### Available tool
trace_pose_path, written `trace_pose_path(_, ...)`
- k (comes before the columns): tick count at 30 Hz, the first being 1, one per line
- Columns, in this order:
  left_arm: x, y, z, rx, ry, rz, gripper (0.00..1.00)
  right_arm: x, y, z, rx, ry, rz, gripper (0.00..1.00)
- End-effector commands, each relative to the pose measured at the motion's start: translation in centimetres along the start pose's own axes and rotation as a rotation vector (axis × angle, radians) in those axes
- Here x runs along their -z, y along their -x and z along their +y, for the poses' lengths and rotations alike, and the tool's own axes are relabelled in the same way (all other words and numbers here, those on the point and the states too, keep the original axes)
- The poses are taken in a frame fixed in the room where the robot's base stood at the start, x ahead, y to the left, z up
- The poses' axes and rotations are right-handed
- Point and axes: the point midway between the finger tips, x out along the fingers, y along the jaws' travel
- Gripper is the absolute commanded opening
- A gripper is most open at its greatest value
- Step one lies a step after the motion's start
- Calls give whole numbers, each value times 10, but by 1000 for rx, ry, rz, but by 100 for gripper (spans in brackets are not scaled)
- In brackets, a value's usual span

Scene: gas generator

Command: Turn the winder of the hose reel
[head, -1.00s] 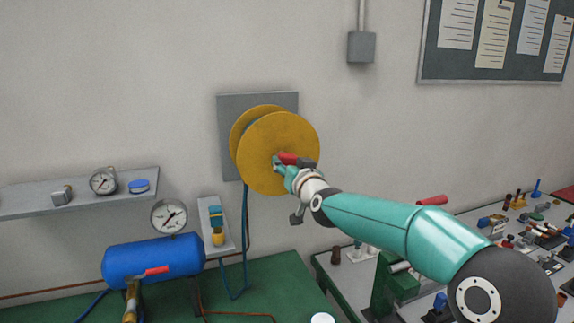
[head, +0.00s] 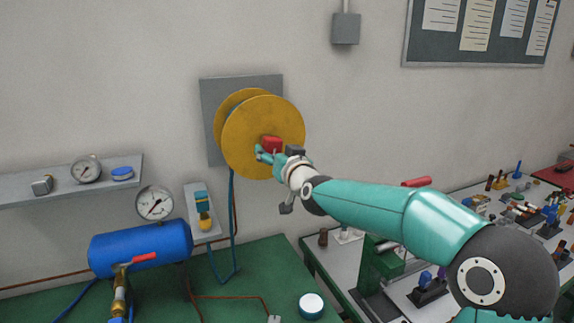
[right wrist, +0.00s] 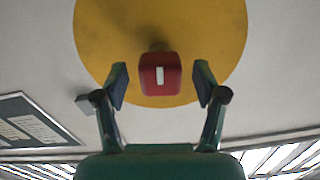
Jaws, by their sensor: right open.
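The hose reel (head: 240,135) is a yellow double disc on a grey wall plate, with a blue hose hanging below it. Its winder is a red handle (head: 272,144) standing out from the front disc. My right gripper (head: 277,155) is at the front of the disc, close by the handle. In the right wrist view the red handle (right wrist: 159,75) lies between the two open fingers, with a visible gap on each side. The yellow disc (right wrist: 100,35) is behind it. My left gripper is not in view.
A blue tank (head: 140,246) with a gauge (head: 154,203) stands on the green bench (head: 255,270) at lower left. A shelf (head: 40,190) is on the wall. A tool-covered table (head: 400,300) lies below my right arm. The wall around the reel is mostly clear.

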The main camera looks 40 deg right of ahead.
Motion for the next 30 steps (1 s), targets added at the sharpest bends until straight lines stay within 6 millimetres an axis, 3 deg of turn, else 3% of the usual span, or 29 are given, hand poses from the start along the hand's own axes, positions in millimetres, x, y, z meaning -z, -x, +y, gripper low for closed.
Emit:
trace_pose_path(9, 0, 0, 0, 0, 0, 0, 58, 0, 62, 0, 0, 0, 0, 71)
trace_pose_path(15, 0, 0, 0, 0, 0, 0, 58, -2, 91, 0, 0, 0, -2, 71)
trace_pose_path(30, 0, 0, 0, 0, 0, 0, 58, -2, 99, 0, 0, 0, -3, 71)
